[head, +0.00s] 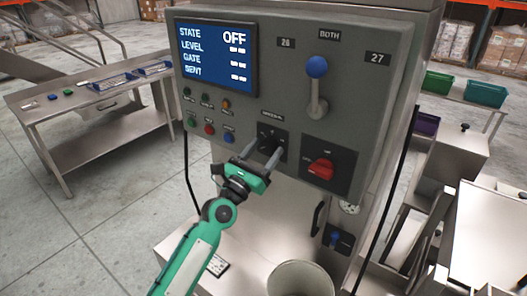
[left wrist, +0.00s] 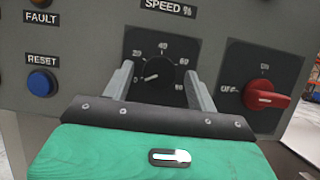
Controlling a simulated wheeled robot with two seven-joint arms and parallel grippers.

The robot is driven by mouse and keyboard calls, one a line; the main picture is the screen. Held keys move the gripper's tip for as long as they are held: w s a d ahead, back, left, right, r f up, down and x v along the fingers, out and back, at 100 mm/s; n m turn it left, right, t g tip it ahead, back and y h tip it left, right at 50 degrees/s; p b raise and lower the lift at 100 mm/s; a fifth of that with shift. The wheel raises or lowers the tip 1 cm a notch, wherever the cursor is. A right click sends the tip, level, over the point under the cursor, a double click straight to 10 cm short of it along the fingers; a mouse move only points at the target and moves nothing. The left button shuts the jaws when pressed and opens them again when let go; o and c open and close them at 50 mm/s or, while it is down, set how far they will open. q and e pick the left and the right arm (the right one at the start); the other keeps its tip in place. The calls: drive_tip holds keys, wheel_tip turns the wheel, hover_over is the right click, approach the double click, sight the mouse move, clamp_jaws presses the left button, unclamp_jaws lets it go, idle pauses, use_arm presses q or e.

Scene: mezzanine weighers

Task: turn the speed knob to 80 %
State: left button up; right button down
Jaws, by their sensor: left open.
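The black speed knob (head: 268,142) sits on a dark plate on the grey control panel (head: 215,100). In the left wrist view the knob (left wrist: 158,73) has a scale with 20, 40, 60 and 80 around it, under a "SPEED %" label. A small pale mark on the knob is at its lower left, away from 80. My left gripper (head: 259,156) faces the panel, open. In the left wrist view its fingers (left wrist: 158,82) stand on either side of the knob, with gaps; whether they touch the plate I cannot tell. My right gripper is not in view.
A red rotary switch (head: 321,169) is close right of the knob, its handle level by "OFF". Several small buttons (head: 209,129) lie left. The screen (head: 216,56) reads STATE OFF. A blue-knobbed lever (head: 317,85) stands above right. A round bin (head: 300,280) is below.

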use_arm(q)
drive_tip(key=c, duration=1)
drive_tip(key=shift+f, duration=0.1)
